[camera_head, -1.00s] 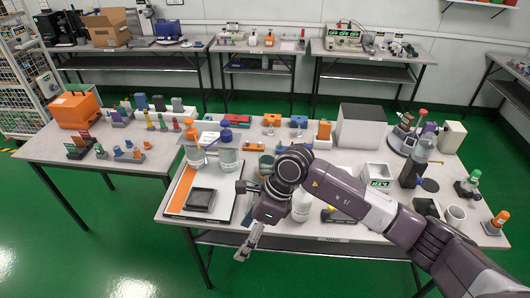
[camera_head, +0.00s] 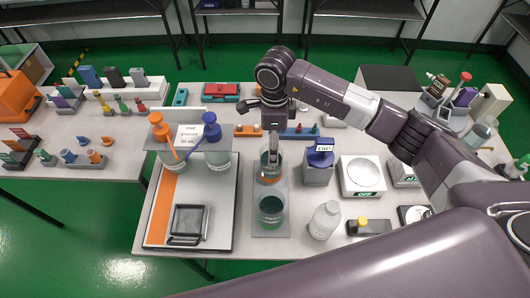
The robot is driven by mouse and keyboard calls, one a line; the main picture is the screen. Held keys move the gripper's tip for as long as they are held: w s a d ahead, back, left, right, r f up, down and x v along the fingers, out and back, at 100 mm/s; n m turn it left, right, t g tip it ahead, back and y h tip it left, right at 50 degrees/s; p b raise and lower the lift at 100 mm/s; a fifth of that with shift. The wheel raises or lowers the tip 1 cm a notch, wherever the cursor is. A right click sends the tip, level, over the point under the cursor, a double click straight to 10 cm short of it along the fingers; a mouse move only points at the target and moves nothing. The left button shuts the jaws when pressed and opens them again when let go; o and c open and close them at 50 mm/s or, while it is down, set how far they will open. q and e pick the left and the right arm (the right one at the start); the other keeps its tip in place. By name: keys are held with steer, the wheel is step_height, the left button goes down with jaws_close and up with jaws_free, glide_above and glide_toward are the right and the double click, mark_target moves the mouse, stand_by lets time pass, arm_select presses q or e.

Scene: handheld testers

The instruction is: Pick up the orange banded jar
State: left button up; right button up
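A clear glass jar with an orange band low on it (camera_head: 270,179) stands upright at the back of a narrow grey tray (camera_head: 271,229) on the near table. My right gripper (camera_head: 273,154) points straight down at this jar, its fingers overlapping the jar's upper part. I cannot tell whether the fingers are inside the rim or in front of it, or whether they grip it. A second glass jar with dark green contents (camera_head: 271,209) stands just in front on the same tray. My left gripper is not in view.
Left are two jars with an orange lid (camera_head: 160,131) and a blue lid (camera_head: 211,132), and a black dish (camera_head: 188,221). Right are a blue-topped DIP container (camera_head: 319,164), a white bottle (camera_head: 325,219) and a scale (camera_head: 361,176).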

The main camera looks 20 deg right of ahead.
steer(key=f+p, duration=0.1)
steer(key=f, duration=0.1)
steer(key=f+p, duration=0.1)
steer(key=f, duration=0.2)
steer(key=f+p, duration=0.1)
steer(key=f, duration=0.1)
steer(key=shift+s+a+f, duration=0.15)
steer(key=shift+s+a, duration=0.1)
steer(key=shift+s, duration=0.15)
steer(key=shift+f, duration=0.3)
steer(key=shift+c, duration=0.7)
steer(key=c, duration=1.5)
steer(key=shift+w+r, duration=0.1)
steer(key=shift+w, duration=0.05)
steer(key=shift+c, duration=0.8)
